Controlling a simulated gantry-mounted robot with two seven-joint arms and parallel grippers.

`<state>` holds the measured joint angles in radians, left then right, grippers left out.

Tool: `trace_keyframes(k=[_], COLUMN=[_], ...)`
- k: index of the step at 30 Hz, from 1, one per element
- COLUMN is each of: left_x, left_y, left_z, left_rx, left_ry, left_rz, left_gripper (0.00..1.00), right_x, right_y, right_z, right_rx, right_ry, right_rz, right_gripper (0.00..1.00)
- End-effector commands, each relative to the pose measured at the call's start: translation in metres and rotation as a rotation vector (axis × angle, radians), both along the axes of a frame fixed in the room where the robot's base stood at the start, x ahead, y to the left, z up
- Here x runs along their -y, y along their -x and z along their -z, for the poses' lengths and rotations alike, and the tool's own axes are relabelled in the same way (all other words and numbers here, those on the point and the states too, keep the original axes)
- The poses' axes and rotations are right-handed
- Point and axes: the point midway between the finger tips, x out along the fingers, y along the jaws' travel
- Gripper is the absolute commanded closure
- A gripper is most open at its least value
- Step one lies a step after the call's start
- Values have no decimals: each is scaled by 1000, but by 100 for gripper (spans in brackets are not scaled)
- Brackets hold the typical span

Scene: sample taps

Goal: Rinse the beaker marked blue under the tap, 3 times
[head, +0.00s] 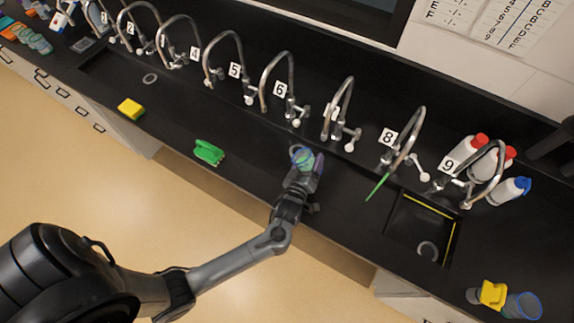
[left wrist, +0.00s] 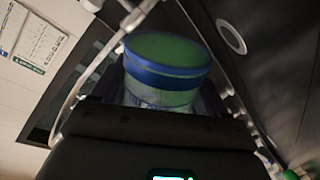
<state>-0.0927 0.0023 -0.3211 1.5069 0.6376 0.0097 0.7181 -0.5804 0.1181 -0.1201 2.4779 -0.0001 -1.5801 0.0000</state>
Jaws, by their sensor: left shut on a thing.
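Whether that is liquid I cannot tell. A thin green streak (head: 377,187) is below the spout of tap 8 (head: 420,120); it is apart from the beaker. My right gripper is not in view.
A sink (head: 408,225) with yellow edging lies at the right. Bottles with red and blue caps (head: 510,190) stand behind it. A blue-rimmed vessel (head: 523,306) and a yellow object (head: 493,294) are at bottom right. A green object (head: 208,152) and yellow sponge (head: 131,108) lie left.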

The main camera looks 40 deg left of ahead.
Motion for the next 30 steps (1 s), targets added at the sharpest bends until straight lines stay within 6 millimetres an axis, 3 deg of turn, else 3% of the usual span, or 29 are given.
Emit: trace_keyframes(k=[30], left_x=[-3], left_y=[0], left_z=[6], left_rx=[22], left_ry=[135], left_rz=[0], left_gripper=[56], right_x=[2], right_y=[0], right_z=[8], right_rx=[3], right_ry=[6], right_rz=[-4], right_gripper=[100])
